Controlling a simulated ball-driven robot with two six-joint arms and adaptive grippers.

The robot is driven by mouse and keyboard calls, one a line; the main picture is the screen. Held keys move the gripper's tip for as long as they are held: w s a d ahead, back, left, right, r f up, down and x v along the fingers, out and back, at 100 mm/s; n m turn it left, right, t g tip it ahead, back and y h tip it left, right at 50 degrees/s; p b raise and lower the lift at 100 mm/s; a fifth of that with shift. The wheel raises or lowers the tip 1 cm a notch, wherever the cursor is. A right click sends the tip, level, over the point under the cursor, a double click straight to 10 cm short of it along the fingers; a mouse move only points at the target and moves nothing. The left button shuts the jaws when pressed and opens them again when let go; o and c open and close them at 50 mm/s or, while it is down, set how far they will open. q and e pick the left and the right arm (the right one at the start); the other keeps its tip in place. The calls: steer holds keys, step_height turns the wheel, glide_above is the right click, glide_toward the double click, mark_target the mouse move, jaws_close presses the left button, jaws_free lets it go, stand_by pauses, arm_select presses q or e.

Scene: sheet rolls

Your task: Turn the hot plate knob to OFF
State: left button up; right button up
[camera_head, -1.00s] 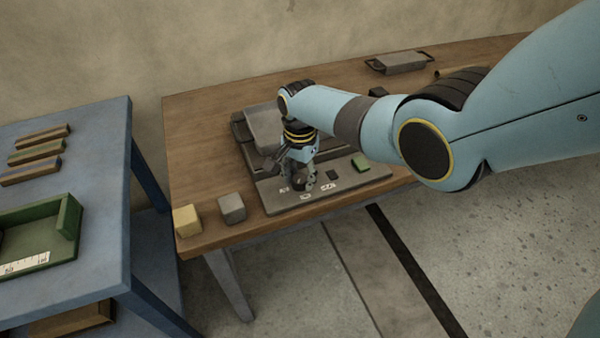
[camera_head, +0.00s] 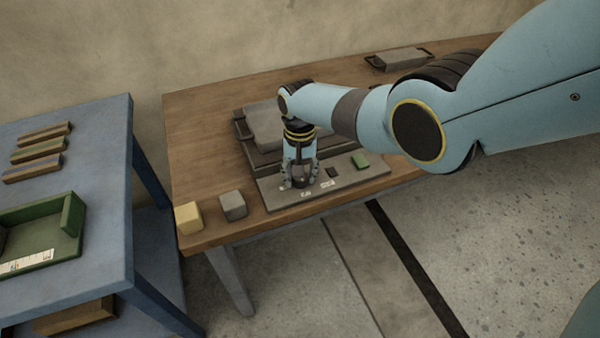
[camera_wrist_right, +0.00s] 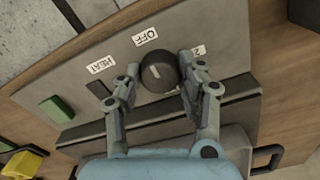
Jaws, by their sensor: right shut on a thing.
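The hot plate's grey control panel (camera_head: 348,187) lies along the front of the wooden table. The dark round knob (camera_wrist_right: 160,73) shows in the right wrist view, with a short pale mark on top near the OFF label (camera_wrist_right: 145,37). The HEAT label (camera_wrist_right: 102,64) and a partly covered label (camera_wrist_right: 198,50) flank it. My right gripper (camera_wrist_right: 159,70) points down at the panel with one finger on each side of the knob, shut on it. In the head view my right gripper (camera_head: 300,180) mostly hides the knob. My left gripper is not in view.
A green block (camera_head: 360,160) and a small dark square (camera_head: 332,172) are on the panel. A grey cube (camera_head: 233,206) and a yellow cube (camera_head: 188,218) stand left of it. A grey handled tray (camera_head: 398,61) is at the back. A blue table (camera_head: 95,215) stands at left.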

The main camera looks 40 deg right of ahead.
stand_by(0.4)
steer(key=o, duration=1.1)
steer(key=shift+o, duration=0.2)
step_height(320, 180, up, 12)
